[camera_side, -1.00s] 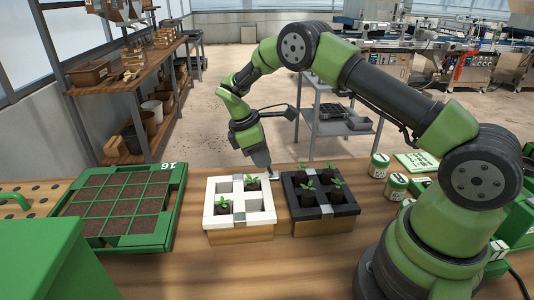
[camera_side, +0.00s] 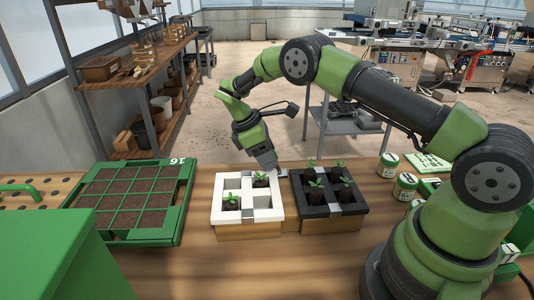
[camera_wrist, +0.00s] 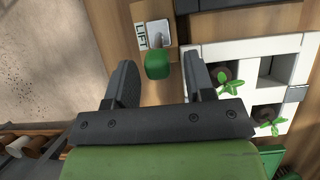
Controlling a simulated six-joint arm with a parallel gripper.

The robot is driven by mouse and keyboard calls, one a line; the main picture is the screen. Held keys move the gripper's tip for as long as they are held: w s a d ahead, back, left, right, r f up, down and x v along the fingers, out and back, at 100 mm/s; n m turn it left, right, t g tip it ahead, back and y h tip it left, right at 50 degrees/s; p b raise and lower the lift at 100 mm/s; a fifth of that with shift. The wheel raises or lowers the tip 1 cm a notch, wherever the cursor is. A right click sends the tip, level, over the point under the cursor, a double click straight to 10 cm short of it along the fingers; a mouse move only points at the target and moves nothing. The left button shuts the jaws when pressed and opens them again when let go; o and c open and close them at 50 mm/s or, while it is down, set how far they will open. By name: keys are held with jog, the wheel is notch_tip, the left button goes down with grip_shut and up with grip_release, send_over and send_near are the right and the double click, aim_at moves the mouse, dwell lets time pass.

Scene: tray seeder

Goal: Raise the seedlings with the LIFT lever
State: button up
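The LIFT lever shows in the wrist view as a green knob (camera_wrist: 157,66) on a small metal plate (camera_wrist: 158,32), beside a label reading LIFT (camera_wrist: 140,36). My gripper (camera_wrist: 160,78) is open, one finger on each side of the knob, with gaps visible; I cannot tell whether either finger touches it. In the side view my gripper (camera_side: 271,165) points down behind the trays and hides most of the lever. A white tray (camera_side: 247,215) holds two seedlings in diagonal cells; its other two cells look empty. A black tray (camera_side: 335,210) holds several seedlings.
A green seed tray (camera_side: 150,237) with soil cells lies at left. Green-and-white jars (camera_side: 388,165) stand right of the black tray. The white tray (camera_wrist: 250,48) lies close beside my right finger in the wrist view. A shelf (camera_side: 140,75) stands behind.

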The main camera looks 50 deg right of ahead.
jog(key=v, duration=0.7)
jog(key=shift+r, duration=0.25)
jog(key=shift+w+a, duration=0.1)
jog(key=shift+c, duration=0.2)
